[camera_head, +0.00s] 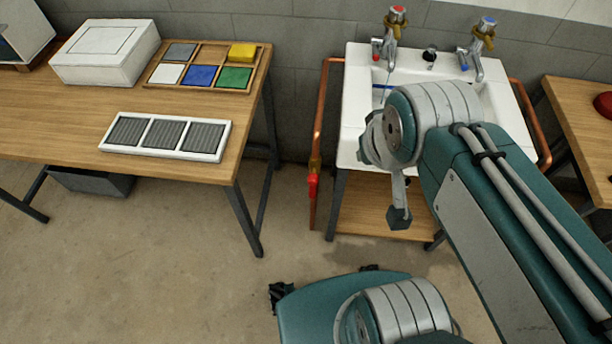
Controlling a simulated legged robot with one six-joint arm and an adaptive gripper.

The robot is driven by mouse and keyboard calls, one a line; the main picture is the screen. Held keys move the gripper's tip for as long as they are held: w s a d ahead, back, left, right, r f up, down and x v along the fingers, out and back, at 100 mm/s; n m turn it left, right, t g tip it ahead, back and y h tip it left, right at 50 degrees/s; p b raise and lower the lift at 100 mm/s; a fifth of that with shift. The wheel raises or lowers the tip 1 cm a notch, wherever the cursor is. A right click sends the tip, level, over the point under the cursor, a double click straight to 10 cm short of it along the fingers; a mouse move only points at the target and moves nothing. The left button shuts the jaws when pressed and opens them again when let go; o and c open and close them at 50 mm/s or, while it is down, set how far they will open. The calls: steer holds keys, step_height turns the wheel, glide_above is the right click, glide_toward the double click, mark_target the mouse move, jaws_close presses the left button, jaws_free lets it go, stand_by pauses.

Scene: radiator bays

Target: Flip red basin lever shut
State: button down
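A red lever (313,186) sits on the copper pipe (321,120) at the left of the white basin (352,100). It appears to lie roughly along the pipe, pointing down. My arm hides part of the basin.
A wooden bench (60,115) at left holds a white box (105,52), a tray of coloured tiles (262,62) and a grilled white panel (218,142). Another table (580,120) with a red object stands at right. Floor is clear between the left bench and basin.

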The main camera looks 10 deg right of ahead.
steer(key=shift+w+d, duration=0.15)
steer(key=shift+w, duration=0.05)
